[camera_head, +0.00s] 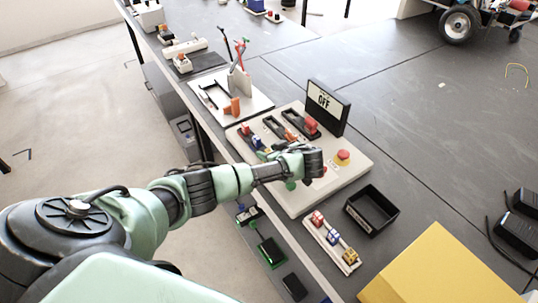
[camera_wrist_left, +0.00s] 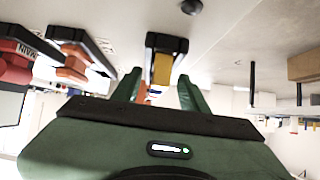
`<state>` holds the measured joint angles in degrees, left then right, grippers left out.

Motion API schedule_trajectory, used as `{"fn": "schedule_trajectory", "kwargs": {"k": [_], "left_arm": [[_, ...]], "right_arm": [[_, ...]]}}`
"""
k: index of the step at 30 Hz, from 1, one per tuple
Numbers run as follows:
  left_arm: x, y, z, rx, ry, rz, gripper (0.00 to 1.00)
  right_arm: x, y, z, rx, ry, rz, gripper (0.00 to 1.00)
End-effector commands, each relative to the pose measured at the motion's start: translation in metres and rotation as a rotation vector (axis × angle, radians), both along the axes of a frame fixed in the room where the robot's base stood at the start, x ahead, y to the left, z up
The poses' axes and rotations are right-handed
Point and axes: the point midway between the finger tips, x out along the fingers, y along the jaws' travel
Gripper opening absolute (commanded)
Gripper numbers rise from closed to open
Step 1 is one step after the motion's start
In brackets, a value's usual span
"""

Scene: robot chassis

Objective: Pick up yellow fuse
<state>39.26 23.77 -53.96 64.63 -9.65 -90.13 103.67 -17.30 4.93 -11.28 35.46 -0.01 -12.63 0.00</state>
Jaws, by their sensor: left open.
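My left gripper (camera_head: 300,164) hangs over the front of the grey switch panel (camera_head: 352,178); its fingertips are hard to make out in the head view. In the left wrist view its two green fingers (camera_wrist_left: 160,92) are apart and nothing is clamped between them. A yellow piece (camera_wrist_left: 162,69) in a black holder (camera_wrist_left: 167,42) shows beyond and between the fingertips; I cannot tell whether it is a fuse. In the head view a white rack (camera_head: 330,243) right of the panel holds small red, blue and yellow fuses; the yellow fuse (camera_head: 350,257) is at its near end. My right gripper is out of view.
A black tray (camera_head: 371,210) lies beside the rack. A red stop button (camera_head: 343,156) and an upright OFF sign (camera_head: 327,105) stand on the panel. A yellow box (camera_head: 430,270) occupies the near right.

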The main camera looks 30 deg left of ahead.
Motion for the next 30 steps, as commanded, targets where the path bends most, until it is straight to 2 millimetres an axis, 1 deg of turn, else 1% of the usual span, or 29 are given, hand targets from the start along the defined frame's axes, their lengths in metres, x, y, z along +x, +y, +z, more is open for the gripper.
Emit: {"fn": "schedule_trajectory", "kwargs": {"k": [3,6,7,8,9,11,12,23,26,30], "left_arm": [[0.001,0.001,-0.001,0.000,-0.001,-0.002,0.44],[0.001,0.001,-0.001,0.000,-0.001,-0.002,0.44],[0.001,0.001,-0.001,0.000,-0.001,-0.002,0.41],[0.001,0.001,-0.001,0.000,-0.001,-0.002,0.33],[0.001,0.001,-0.001,0.000,-0.001,-0.002,0.21],[0.001,0.001,-0.001,0.000,-0.001,-0.002,0.05],[0.001,0.001,-0.001,0.000,-0.001,-0.001,0.00],[0.001,0.000,0.001,-0.001,-0.002,-0.001,0.00],[0.001,0.000,0.007,-0.001,-0.002,-0.002,0.00],[0.001,0.001,0.025,-0.002,-0.004,-0.002,0.00]], "right_arm": [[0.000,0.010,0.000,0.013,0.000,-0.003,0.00],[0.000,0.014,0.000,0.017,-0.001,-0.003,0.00],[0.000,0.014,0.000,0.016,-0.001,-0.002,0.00],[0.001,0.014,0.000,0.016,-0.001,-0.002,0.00],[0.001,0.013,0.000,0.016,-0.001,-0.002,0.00],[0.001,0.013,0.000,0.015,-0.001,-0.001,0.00],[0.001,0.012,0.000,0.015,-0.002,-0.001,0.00],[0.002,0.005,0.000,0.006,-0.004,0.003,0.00],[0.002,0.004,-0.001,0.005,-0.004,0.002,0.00],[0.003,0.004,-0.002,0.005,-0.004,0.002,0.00]]}}
